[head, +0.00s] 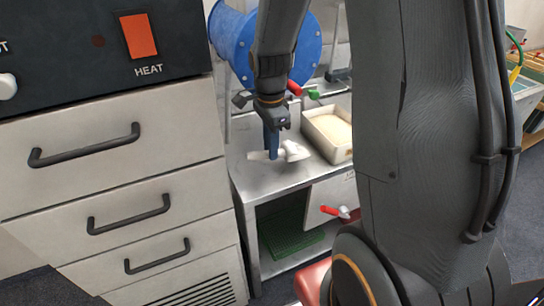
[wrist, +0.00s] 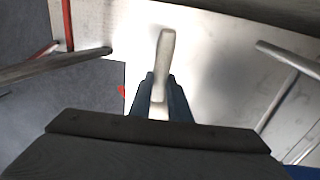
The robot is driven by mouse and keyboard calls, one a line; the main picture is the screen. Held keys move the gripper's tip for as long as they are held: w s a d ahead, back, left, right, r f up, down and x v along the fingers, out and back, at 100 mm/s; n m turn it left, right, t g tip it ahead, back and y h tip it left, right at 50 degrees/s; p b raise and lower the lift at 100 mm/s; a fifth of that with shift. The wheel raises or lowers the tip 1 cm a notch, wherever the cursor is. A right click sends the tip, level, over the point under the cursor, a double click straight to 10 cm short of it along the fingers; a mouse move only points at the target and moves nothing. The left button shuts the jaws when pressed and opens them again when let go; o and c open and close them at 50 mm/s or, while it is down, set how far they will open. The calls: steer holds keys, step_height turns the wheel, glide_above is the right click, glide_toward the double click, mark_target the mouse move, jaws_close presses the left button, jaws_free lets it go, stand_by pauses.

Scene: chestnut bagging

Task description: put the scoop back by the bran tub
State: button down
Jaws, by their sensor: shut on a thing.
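The white scoop (head: 294,151) is in the head view, low over the steel bench, with its head to the right and its handle to the left. My gripper (head: 271,150) has its blue fingers shut on it from above. In the wrist view, my gripper (wrist: 159,90) holds the scoop's pale handle (wrist: 166,48), which points up the picture; the scoop's head is hidden. I cannot tell whether the scoop touches the bench. The bran tub (head: 343,156), a pale tray of cream-coloured bran, stands just right of the scoop.
The steel bench top (head: 262,184) is bare in front of the scoop. A blue drum (head: 232,42) is behind my arm. A drawer cabinet (head: 110,155) with a heat panel stands on the left. A red-handled valve (head: 330,210) is below the tub.

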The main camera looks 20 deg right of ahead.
steer(key=shift+f+p, duration=0.4)
steer(key=shift+f, duration=1.65)
steer(key=c, duration=1.7)
jaws_free()
steer(key=shift+o, duration=0.2)
